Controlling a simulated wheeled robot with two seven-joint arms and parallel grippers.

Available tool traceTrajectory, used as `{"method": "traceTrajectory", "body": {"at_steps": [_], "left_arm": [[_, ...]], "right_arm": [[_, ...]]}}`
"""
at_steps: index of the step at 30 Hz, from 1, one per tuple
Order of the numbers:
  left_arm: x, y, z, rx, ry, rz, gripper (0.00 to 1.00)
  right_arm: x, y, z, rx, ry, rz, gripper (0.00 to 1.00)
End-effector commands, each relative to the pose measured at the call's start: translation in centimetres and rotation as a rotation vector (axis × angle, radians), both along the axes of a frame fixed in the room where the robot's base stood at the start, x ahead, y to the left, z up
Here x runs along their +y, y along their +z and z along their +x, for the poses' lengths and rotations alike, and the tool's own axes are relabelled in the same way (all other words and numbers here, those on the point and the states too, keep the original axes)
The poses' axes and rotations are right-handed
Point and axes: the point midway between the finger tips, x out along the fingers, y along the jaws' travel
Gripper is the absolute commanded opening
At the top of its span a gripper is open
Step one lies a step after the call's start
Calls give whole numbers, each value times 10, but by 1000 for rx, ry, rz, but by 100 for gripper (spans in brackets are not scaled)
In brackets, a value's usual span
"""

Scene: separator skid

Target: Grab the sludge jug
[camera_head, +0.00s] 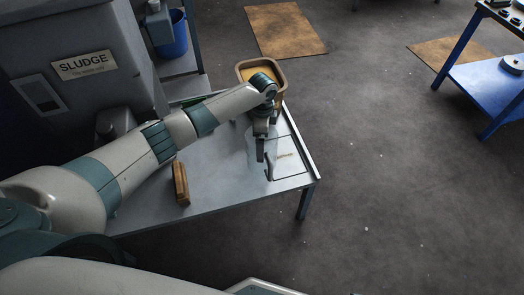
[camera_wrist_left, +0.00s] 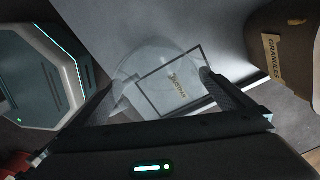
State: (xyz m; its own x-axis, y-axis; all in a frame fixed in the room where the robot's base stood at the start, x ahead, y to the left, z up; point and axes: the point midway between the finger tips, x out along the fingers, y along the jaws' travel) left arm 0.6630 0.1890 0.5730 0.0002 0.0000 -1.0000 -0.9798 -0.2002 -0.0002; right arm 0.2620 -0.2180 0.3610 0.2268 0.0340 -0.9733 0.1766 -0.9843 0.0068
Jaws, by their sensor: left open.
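A clear, see-through round vessel, which looks like the jug, shows faintly in the left wrist view (camera_wrist_left: 150,62). It stands on the grey table, partly over a dark-outlined rectangle (camera_wrist_left: 172,82) with small printed text. In the head view the vessel is a faint pale shape (camera_head: 250,148) beside the fingers. My left gripper (camera_head: 264,158) is low over the table's right end. In the left wrist view its open fingers (camera_wrist_left: 158,92) are spread with the vessel's near part between them. I cannot tell whether either finger touches it. My right gripper is not in view.
A tan bin (camera_head: 243,72) labelled GRANULES stands at the table's far end, close right in the wrist view (camera_wrist_left: 280,50). A brown block (camera_head: 180,183) is on the table (camera_head: 225,195). A grey tank with a SLUDGE sign (camera_head: 85,65) borders the left. Open floor lies right.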

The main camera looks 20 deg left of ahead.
Motion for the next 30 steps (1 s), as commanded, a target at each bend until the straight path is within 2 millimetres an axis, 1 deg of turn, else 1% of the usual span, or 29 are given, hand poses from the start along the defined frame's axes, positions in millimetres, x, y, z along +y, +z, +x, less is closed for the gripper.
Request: {"method": "traceTrajectory", "body": {"at_steps": [9,12,20,28,29,30], "left_arm": [[0,-38,-3,2,0,0,100],[0,-46,-2,1,0,1,100],[0,-49,-2,0,0,0,100],[0,-49,-2,1,0,0,100],[0,-49,-2,1,0,0,95],[0,-49,-2,1,0,0,86]], "right_arm": [[0,-2,4,-1,0,-1,65],[0,2,7,-3,0,-1,65],[1,10,14,-20,0,0,65],[1,7,6,-8,0,0,65],[1,7,4,-5,0,0,65],[0,6,2,-2,0,0,65]]}}
